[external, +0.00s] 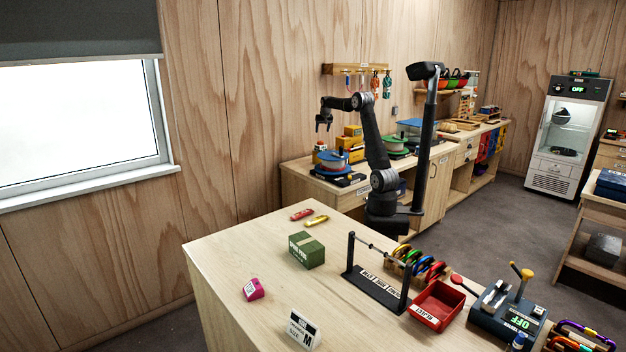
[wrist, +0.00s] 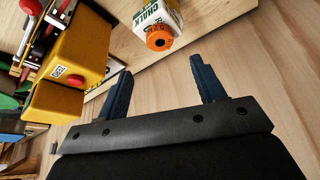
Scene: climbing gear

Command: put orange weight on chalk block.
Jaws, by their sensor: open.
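I cannot pick out the orange weight for sure. A small yellow-orange piece (external: 317,221) lies behind the block, beside a red piece (external: 301,214). My gripper (external: 325,126) is raised high at the back, well away from the near table. In the wrist view my gripper (wrist: 160,70) is open, with nothing between its fingers.
A pink piece (external: 253,289) and a size card (external: 303,329) are at the table's front. A dark stand (external: 377,286), coloured carabiners (external: 420,262), a red tray (external: 437,305) and a device (external: 507,312) fill its right. Yellow boxes (wrist: 75,45) crowd the wrist view's left.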

